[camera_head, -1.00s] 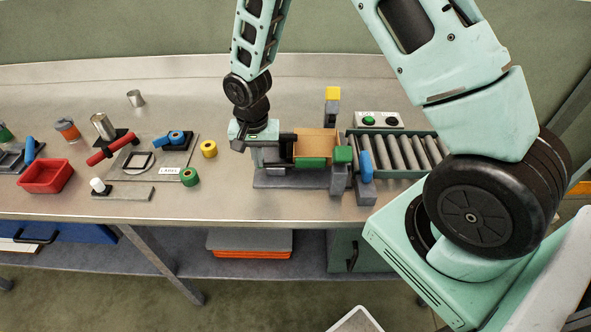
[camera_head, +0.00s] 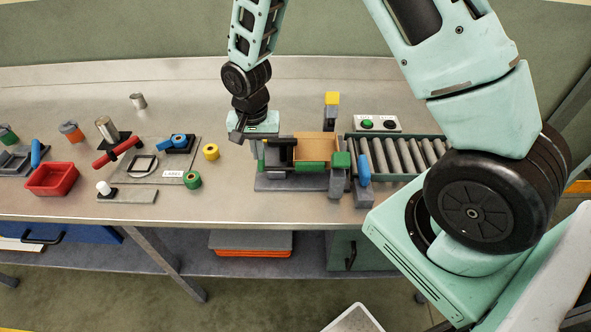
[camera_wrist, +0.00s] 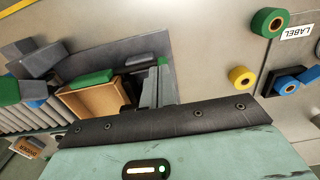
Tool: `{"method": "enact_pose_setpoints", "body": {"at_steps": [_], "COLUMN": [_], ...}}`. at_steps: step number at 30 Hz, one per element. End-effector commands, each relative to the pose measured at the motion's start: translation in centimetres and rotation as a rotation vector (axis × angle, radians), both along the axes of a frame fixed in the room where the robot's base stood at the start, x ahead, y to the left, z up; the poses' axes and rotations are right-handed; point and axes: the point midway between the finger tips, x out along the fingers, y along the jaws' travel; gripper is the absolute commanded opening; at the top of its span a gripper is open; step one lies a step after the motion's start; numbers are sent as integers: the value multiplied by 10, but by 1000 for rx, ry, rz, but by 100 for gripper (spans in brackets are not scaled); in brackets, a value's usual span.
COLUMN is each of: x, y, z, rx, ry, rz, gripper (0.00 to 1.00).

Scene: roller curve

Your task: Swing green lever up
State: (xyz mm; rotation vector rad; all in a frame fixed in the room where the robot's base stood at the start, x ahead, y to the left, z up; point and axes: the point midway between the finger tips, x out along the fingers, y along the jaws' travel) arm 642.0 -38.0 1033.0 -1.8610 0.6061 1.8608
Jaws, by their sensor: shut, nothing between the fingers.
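A green bar (camera_head: 310,167) lies level along the front of an open tan box (camera_head: 316,146); it also shows in the wrist view (camera_wrist: 92,78). A green block (camera_head: 341,160) tops a grey post at the box's right. A small green piece (camera_head: 261,156) shows left of the box, below my gripper; it is a small spot in the wrist view (camera_wrist: 162,61). I cannot tell for sure which green part is the lever. My gripper (camera_head: 258,132) is shut and empty, above the fixture's left end. Its fingertips are largely hidden.
A roller conveyor (camera_head: 402,154) runs right of the box, with a blue-handled post (camera_head: 364,170) in front. A yellow-topped post (camera_head: 332,98) and a button box (camera_head: 378,123) stand behind. Tape rolls (camera_head: 211,152) and a red bin (camera_head: 52,179) lie left.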

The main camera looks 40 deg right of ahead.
Motion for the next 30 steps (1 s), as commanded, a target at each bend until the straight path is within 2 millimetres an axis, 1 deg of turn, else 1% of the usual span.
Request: {"method": "enact_pose_setpoints", "body": {"at_steps": [1, 15, 18, 30], "x": [0, -4, -5, -5], "y": [0, 3, 4, 4], "z": [7, 41, 44, 43], "rx": [0, 1, 1, 0], "ry": [0, -1, -1, 0], "rz": [0, 0, 1, 1], "gripper": [0, 0, 0, 0]}}
